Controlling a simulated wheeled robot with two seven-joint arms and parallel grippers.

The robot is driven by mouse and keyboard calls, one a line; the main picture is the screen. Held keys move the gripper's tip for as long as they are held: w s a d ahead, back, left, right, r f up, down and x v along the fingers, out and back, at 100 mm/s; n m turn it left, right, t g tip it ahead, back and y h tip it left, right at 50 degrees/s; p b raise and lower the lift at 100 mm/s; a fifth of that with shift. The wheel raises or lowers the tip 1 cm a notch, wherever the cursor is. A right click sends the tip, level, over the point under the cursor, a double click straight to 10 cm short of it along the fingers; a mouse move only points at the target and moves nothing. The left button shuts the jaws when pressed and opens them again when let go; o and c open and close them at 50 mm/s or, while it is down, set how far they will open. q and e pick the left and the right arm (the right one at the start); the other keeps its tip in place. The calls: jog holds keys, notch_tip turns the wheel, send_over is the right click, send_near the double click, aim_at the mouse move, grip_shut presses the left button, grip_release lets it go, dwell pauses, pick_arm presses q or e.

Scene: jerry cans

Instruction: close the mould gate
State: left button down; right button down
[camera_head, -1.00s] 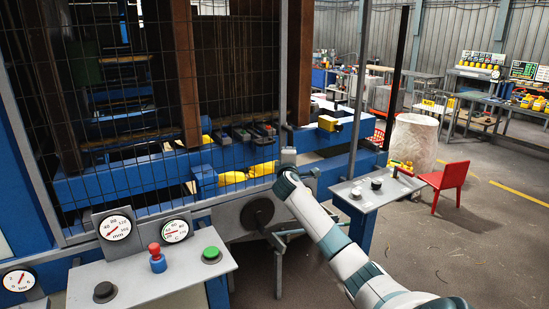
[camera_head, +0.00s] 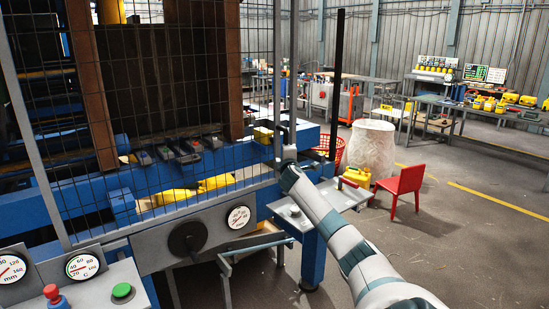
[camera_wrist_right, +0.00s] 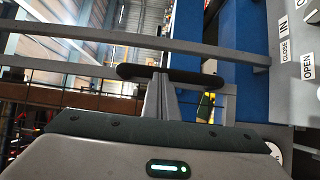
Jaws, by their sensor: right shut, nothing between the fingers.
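The mould gate (camera_head: 262,48), a wire mesh panel in a grey frame, covers the front of the blue moulding machine (camera_head: 75,205). Its right edge stands left of a black upright post (camera_head: 336,85), with a gap between them. My right gripper (camera_head: 287,155) is at the gate's right edge. In the right wrist view its fingers (camera_wrist_right: 160,92) are shut and empty, with their tips at a black handle bar (camera_wrist_right: 140,72). I cannot tell whether they touch it. My left gripper is not in view.
Gauges (camera_head: 83,266) and a green button (camera_head: 122,292) are at the lower left. A small side table (camera_head: 345,195), a red chair (camera_head: 400,187), a white drum (camera_head: 370,150) and a red basket (camera_head: 325,150) stand to the right. Floor at the lower right is clear.

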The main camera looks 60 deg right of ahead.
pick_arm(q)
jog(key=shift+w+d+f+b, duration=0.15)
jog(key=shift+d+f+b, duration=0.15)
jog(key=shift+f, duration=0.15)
pick_arm(e)
jog(key=d, duration=0.2)
jog(key=s+d, duration=0.1)
jog(key=d, duration=0.1)
jog(key=shift+s+d, duration=0.2)
jog(key=shift+d, duration=0.15)
